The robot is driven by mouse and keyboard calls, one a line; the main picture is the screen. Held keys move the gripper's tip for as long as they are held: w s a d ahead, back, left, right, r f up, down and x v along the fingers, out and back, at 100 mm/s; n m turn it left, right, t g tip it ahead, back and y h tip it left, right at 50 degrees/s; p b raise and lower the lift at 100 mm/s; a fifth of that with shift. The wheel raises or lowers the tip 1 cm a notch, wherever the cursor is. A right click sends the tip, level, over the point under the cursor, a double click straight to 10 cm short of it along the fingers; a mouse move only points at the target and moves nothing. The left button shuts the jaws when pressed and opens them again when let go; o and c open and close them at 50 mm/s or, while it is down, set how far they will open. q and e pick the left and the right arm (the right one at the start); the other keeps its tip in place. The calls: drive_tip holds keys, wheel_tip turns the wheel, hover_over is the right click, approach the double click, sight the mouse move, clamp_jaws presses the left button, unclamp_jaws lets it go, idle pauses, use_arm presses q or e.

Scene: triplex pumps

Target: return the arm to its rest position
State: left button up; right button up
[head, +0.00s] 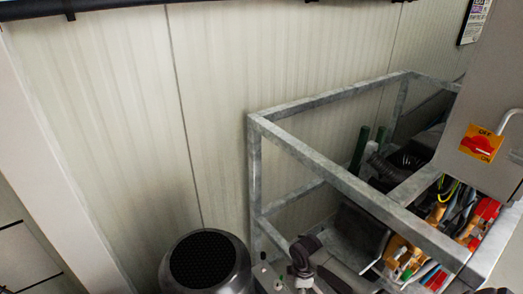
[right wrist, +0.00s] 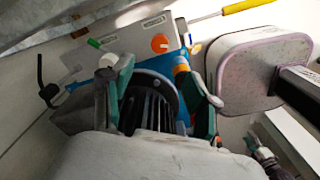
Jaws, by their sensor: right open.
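My right gripper (right wrist: 165,90) shows in the right wrist view with its two green-grey fingers spread apart. No object is visibly held between them. Dark ribbed fins (right wrist: 150,108) show behind the gap between the fingers; I cannot tell whether anything touches them. I cannot make out either gripper in the head view, and my left gripper is not in view.
In the head view, a grey metal frame (head: 330,170) encloses pipes and coloured parts. A grey cabinet with a red-and-yellow switch (head: 481,143) stands at right. A pale wall (head: 110,110) is behind. The wrist view shows an orange knob (right wrist: 160,43) and a pink-rimmed block (right wrist: 262,65).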

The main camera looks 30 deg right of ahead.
drive_tip(key=s+a+r+m+t, duration=0.1)
drive_tip(key=s+a+r+m, duration=0.25)
drive_tip(key=s+a, duration=0.55)
drive_tip(key=s+a+r+m+t, duration=0.1)
drive_tip(key=s+a+r+m, duration=0.2)
drive_tip(key=r, duration=0.4)
drive_tip(key=s+a+r+m+t, duration=0.2)
drive_tip(key=s+a+r+m, duration=0.15)
drive_tip(key=r, duration=0.25)
wheel_tip(320, 180, down, 26)
drive_tip(key=s+g, duration=0.1)
drive_tip(key=g, duration=0.1)
drive_tip(key=s+d+f, duration=0.1)
drive_tip(key=s+f, duration=0.7)
drive_tip(key=s+d+f+g, duration=0.1)
drive_tip(key=s+d+f, duration=0.1)
drive_tip(key=s+f, duration=0.6)
drive_tip(key=shift+s+d+f, duration=0.2)
drive_tip(key=shift+s+d, duration=0.1)
drive_tip(key=shift+s, duration=0.25)
